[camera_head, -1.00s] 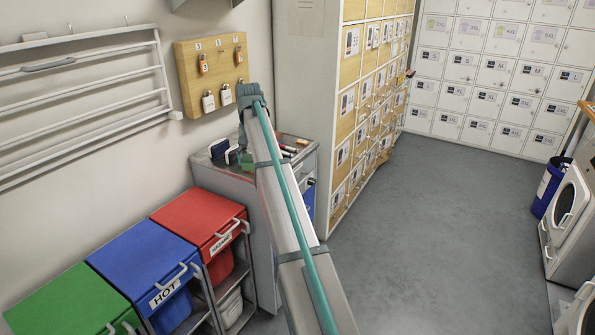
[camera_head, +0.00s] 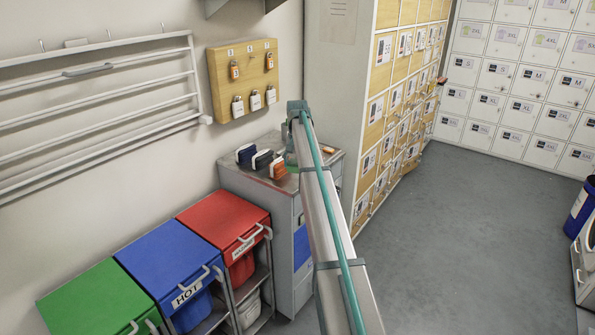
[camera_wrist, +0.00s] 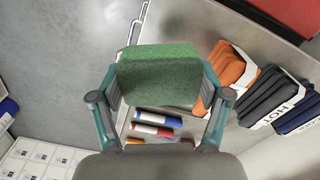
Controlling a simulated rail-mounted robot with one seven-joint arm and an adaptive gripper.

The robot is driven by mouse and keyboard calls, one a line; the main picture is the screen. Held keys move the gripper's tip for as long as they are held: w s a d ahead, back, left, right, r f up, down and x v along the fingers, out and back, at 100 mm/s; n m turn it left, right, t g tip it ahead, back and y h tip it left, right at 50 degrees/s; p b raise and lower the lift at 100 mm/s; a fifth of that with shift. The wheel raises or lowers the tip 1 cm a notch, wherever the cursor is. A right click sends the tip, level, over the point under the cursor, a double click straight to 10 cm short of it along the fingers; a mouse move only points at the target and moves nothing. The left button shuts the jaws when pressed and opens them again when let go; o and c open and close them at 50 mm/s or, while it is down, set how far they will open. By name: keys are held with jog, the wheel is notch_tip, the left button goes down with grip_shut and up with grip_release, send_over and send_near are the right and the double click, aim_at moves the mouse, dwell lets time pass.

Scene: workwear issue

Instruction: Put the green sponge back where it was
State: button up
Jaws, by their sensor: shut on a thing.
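The green sponge (camera_wrist: 157,62) is a block held between the two fingers of my gripper (camera_wrist: 160,88) in the wrist view. My gripper is shut on it, over the grey metal cabinet top (camera_wrist: 190,32). I cannot tell the height of the sponge above that surface. In the head view my arm reaches over the same cabinet top (camera_head: 243,178) and mostly hides the gripper and sponge.
Orange (camera_wrist: 232,72), black (camera_wrist: 262,98) and navy (camera_wrist: 298,122) labelled bundles stand in a row on the cabinet. Several markers (camera_wrist: 155,124) lie near the sponge. Red (camera_head: 222,218), blue (camera_head: 168,258) and green (camera_head: 95,300) bins stand left. Wooden lockers (camera_head: 400,110) rise behind.

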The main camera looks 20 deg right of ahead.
aim_at(297, 180)
jog(key=shift+w+d+f, duration=0.2)
jog(key=shift+w+f, duration=0.2)
jog(key=shift+f, duration=0.1)
jog(key=shift+w+d+f, duration=0.2)
jog(key=shift+w+f, duration=0.2)
jog(key=shift+f, duration=0.1)
jog(key=shift+w+f+p, duration=0.1)
jog(key=shift+f+p, duration=0.5)
jog(key=shift+f, duration=1.15)
jog(key=shift+f, duration=0.15)
jog(key=o, duration=1.1)
notch_tip(297, 180, up, 12)
jog(key=b, duration=0.2)
jog(key=shift+r+b, duration=0.2)
jog(key=shift+b, duration=0.1)
